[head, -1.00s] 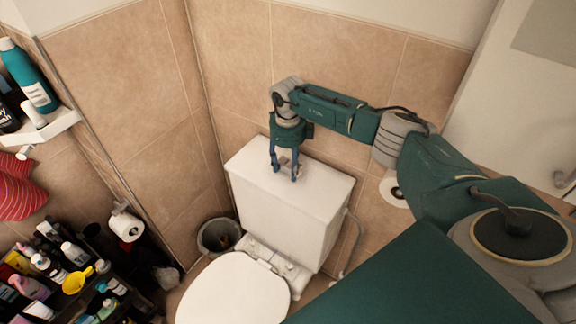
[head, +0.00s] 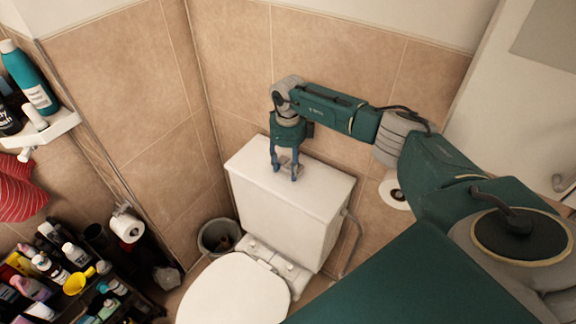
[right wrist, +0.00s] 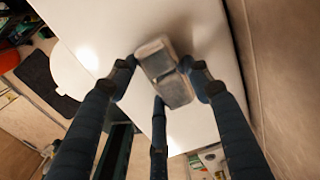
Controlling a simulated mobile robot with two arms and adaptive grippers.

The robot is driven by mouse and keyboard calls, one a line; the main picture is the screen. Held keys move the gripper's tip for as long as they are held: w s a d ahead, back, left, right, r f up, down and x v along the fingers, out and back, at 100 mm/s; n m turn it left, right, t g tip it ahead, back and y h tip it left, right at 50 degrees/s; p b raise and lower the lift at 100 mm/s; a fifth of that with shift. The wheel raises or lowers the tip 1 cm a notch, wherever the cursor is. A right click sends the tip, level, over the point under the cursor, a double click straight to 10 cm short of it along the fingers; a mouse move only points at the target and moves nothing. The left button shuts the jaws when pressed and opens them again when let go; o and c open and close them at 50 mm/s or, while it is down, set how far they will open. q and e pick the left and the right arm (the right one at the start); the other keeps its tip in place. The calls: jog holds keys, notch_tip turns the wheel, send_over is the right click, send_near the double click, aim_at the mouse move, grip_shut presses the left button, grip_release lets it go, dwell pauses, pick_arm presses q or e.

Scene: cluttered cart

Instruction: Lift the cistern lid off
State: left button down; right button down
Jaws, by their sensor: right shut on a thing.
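The white cistern lid (head: 322,196) lies flat on top of the white cistern (head: 285,230) against the tiled wall, with no gap visible between them. A small grey two-part block, like a flush button or knob (right wrist: 168,72), stands at the middle of the lid. My right gripper (head: 284,174) points down over the lid from above. The fingers partly hide the knob in the head view. My left gripper is not in view.
The toilet seat cover (head: 235,292) is closed in front of the cistern. A bin (head: 218,236) stands to the left. A cart crowded with bottles (head: 70,285) is at the lower left. Tiled walls (head: 235,50) stand close behind, and a paper roll (head: 395,193) is to the right.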

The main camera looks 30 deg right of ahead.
jog(key=shift+r+p, duration=1.2)
jog(key=shift+r, duration=0.9)
